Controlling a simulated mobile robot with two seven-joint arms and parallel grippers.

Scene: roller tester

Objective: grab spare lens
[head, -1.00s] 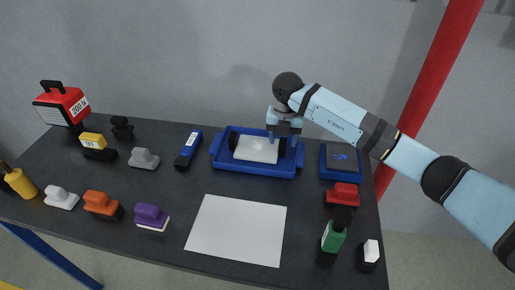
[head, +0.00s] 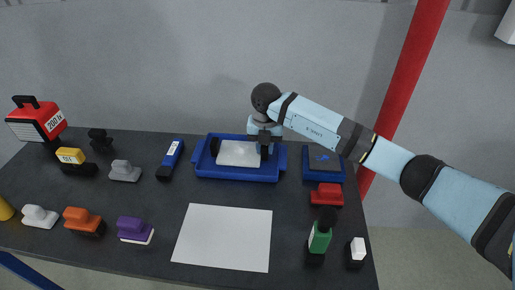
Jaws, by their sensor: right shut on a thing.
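My right gripper (head: 264,139) points down over the right part of the blue tray (head: 237,173). It is shut on a small dark piece (head: 265,151) at the right end of the tray, low against the tray. A white block (head: 238,154) lies in the tray just left of the gripper, with another dark piece (head: 215,146) at its left. I cannot tell from its look whether the held piece is the spare lens; the fingers partly hide it. My left gripper is not in view.
A white sheet (head: 224,237) lies in front.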

